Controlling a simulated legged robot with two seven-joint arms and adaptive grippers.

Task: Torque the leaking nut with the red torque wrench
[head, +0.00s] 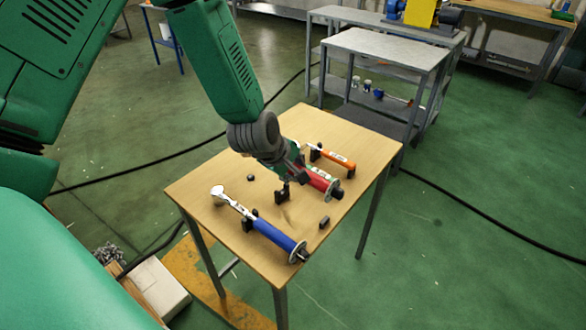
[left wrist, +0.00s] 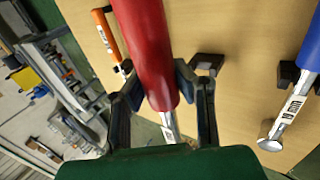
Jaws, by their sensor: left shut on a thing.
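The red torque wrench (head: 318,179) is at the middle of the small wooden table, partly hidden behind my left gripper in the head view. My left gripper (head: 292,177) is shut on it. In the left wrist view the red handle (left wrist: 146,50) runs between the two fingers (left wrist: 158,88), and its silver shaft (left wrist: 170,126) passes below them. Dark holders stand near it; I cannot tell if the wrench still touches them. A blue wrench (head: 272,234) rests nearer the front and an orange one (head: 338,158) further back. My right gripper and the leaking nut are not in view.
The wooden table (head: 200,178) has several small black holders. A grey metal table (head: 385,45) with a lower shelf stands behind it. A black cable crosses the green floor. A white box (head: 158,286) lies at the table's front left.

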